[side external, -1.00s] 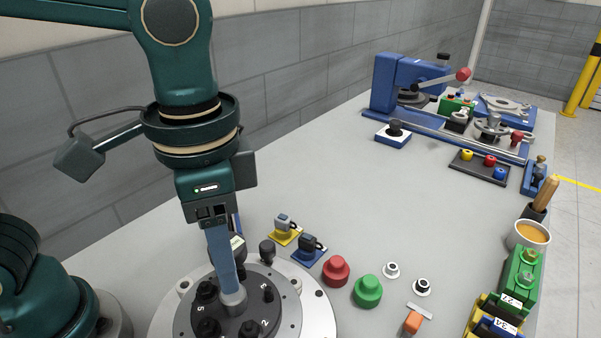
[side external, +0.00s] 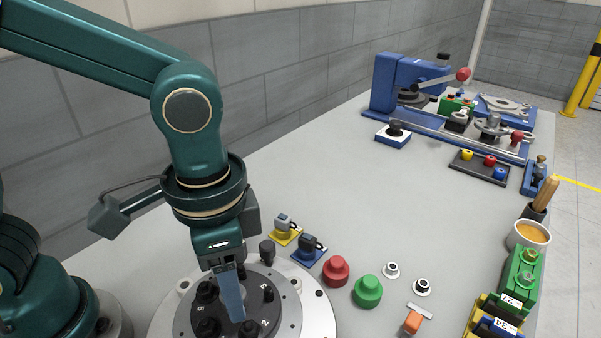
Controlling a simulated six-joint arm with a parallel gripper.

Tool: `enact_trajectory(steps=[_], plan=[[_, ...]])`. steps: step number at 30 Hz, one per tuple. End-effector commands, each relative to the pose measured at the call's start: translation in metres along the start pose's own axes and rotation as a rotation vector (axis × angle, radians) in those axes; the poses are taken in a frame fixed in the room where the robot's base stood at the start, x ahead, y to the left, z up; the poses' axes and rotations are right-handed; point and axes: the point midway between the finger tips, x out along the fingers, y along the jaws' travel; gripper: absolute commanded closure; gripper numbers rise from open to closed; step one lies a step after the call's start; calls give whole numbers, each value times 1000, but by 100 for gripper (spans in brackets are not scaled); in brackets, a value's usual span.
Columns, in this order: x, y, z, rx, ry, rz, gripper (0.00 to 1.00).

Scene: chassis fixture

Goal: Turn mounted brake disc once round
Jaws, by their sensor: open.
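The brake disc (side external: 318,312) is a pale metal ring lying flat at the bottom of the side external view, partly cut off by the frame edge. On it sits a dark round hub (side external: 262,312) with numbered black studs; 5, 3 and 2 can be read. My gripper (side external: 236,314) points down over the hub, its blue-grey fingers near the stud by number 2. It is open, with nothing seen held. The fingers overlap in this view and cover the hub's middle. Whether they touch a stud I cannot tell.
A black knob (side external: 267,250) stands at the disc's far edge. Yellow (side external: 284,232) and blue (side external: 309,246) clamp-like pieces, a red knob (side external: 336,270) and a green knob (side external: 368,290) stand close right. A blue press (side external: 398,85) stands far back. The mid-table is clear.

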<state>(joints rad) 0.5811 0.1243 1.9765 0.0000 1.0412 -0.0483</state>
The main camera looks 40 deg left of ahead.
Motion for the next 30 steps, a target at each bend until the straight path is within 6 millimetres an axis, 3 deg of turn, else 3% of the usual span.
enact_trajectory(steps=[30], plan=[[0, 0, 0, 843, 0, 0, 48]])
